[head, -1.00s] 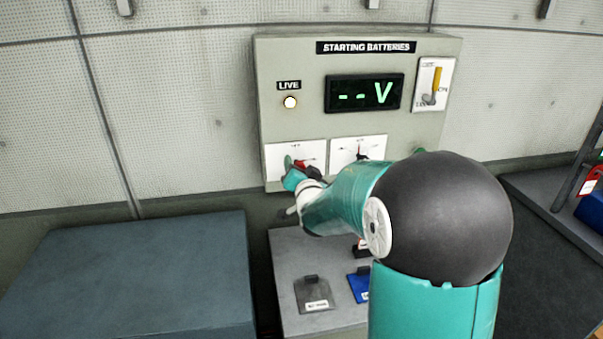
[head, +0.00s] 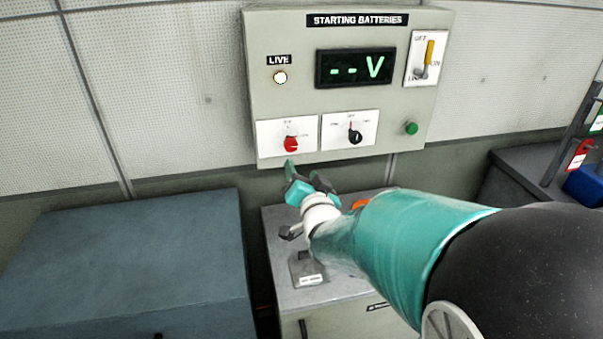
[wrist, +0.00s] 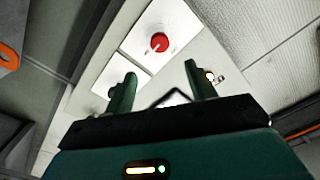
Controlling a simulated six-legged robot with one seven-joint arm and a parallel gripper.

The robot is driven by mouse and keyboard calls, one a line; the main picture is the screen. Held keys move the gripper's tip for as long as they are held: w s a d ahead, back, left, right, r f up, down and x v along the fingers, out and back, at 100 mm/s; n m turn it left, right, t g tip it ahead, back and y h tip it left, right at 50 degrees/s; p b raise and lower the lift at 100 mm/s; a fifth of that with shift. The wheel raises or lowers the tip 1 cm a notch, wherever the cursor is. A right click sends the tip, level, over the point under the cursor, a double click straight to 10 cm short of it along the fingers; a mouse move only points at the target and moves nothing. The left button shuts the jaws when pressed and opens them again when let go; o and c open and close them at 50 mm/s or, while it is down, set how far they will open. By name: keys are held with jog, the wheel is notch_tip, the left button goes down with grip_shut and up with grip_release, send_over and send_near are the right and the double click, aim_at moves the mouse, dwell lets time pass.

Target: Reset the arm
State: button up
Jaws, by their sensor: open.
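My gripper (head: 300,172) is open and empty in the head view, just below the lower left of the starting batteries panel (head: 290,45) and apart from it. In the wrist view the two green fingers of my gripper (wrist: 160,85) are spread with nothing between them. The red rotary knob (head: 291,144) sits on a white plate on the panel; it also shows beyond the fingers in the wrist view (wrist: 159,42). A black rotary knob (head: 354,136) is to its right.
The panel has a display (head: 355,67) reading "--V", a lit LIVE lamp (head: 280,77), a yellow-handled switch (head: 428,55) and a green button (head: 411,128). A grey cabinet (head: 340,292) stands below. A blue-grey box (head: 130,262) is at left. A red tag (head: 579,155) hangs at right.

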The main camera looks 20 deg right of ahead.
dwell(0.4)
jog(key=s+a+n+g+y, duration=0.1)
jog(key=s+a+n+g, duration=0.2)
jog(key=s, duration=0.4)
jog(key=s+a+n+g+y, duration=0.1)
jog(key=s+a+n+g, duration=0.2)
jog(key=s, duration=0.4)
jog(key=s+a+f+n+g+y, duration=0.1)
jog(key=s+a+n+g, duration=0.2)
jog(key=s+g, duration=0.3)
jog(key=shift+s+a, duration=0.75)
jog(key=shift+s, duration=0.35)
jog(key=shift+f, duration=0.1)
